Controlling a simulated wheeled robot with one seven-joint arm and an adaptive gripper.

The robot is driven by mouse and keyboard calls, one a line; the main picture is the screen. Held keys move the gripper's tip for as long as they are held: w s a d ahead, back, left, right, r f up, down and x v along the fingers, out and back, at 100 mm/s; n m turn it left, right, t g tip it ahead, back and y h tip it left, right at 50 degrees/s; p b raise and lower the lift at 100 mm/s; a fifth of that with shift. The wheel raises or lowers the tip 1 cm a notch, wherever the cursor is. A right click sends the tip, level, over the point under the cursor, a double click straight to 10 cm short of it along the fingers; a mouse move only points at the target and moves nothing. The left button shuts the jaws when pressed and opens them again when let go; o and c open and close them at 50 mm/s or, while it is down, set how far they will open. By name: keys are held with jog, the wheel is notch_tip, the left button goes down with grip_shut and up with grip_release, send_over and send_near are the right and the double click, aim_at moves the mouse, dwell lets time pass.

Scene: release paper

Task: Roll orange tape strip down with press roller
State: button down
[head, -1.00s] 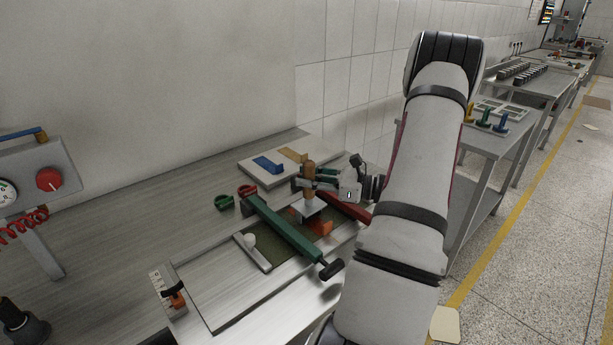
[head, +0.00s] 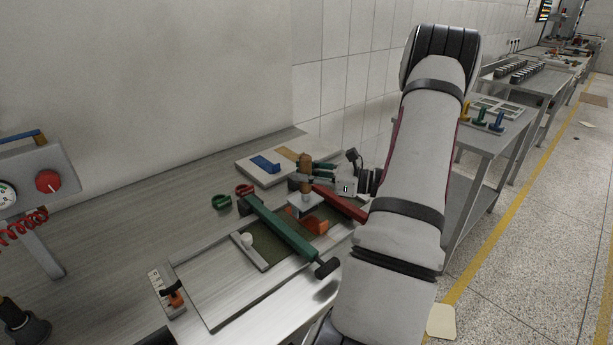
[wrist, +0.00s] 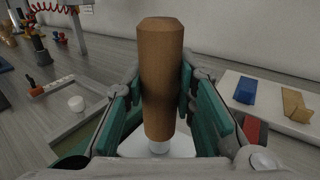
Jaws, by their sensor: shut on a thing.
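My gripper (head: 322,175) is shut on the brown upright handle of the press roller (head: 305,172). In the wrist view the handle (wrist: 161,80) stands between the green finger pads, with a pale base below it, partly hidden. In the head view the pale lower part of the roller is over the work area between the green bar (head: 281,229) and the red bar (head: 340,203). The orange tape strip (head: 318,226) shows just in front of and below the roller. I cannot tell whether the roller touches it.
A pale board with a blue block (head: 265,164) and a tan block lies behind. Green (head: 221,202) and red (head: 244,191) ring-handled items lie to the left. A white-knobbed plate (head: 250,249) is left of the green bar. A gauge box (head: 40,180) stands far left.

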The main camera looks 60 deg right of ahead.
aim_at(306, 156)
jog(key=shift+r+p, duration=1.45)
jog(key=shift+r, duration=1.2)
jog(key=shift+s, duration=0.1)
